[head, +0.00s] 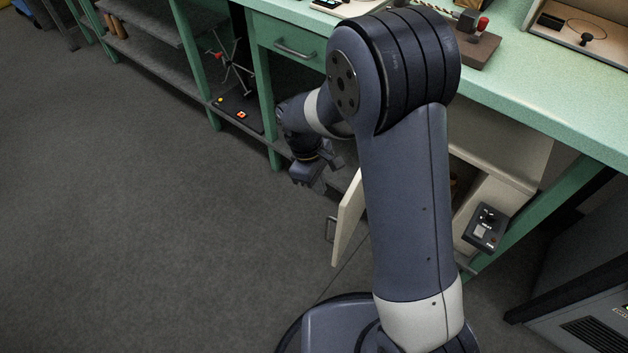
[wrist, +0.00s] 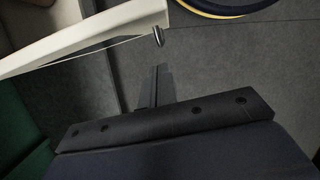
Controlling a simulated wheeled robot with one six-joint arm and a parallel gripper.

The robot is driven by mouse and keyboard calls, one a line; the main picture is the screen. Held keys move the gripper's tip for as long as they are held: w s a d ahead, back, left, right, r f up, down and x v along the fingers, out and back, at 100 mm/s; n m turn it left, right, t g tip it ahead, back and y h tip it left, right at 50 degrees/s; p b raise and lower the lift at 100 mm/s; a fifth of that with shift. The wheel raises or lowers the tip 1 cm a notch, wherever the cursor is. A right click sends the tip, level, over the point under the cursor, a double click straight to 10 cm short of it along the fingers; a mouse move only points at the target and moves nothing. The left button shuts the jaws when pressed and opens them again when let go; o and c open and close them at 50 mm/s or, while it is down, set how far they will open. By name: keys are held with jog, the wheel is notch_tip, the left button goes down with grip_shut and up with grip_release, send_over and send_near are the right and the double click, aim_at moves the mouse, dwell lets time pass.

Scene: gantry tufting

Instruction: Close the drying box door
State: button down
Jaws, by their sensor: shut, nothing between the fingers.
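The drying box (head: 500,165) is a cream cabinet under the green bench, partly hidden behind my arm. My gripper (head: 322,186) is low, just left of and above the door in the head view. In the wrist view the door (wrist: 85,40) crosses the upper left, and my shut, empty gripper (wrist: 158,80) points toward its end. I cannot tell whether the fingertips touch the door.
A control panel with a knob (head: 486,228) is on the box's right side. The green bench (head: 530,75) and its leg (head: 268,120) stand close to my arm. A shelf (head: 180,80) runs to the left. The grey floor (head: 150,220) on the left is clear.

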aim_at(352, 198)
jog(key=shift+s+d+f, duration=0.1)
jog(key=shift+s+d, duration=0.25)
jog(key=shift+d, duration=0.25)
jog(key=shift+s+d+f, duration=0.1)
jog(key=shift+s+d, duration=0.2)
jog(key=shift+d, duration=0.35)
jog(key=shift+s+d+f, duration=0.1)
jog(key=shift+s+d, duration=0.25)
jog(key=shift+d, duration=0.25)
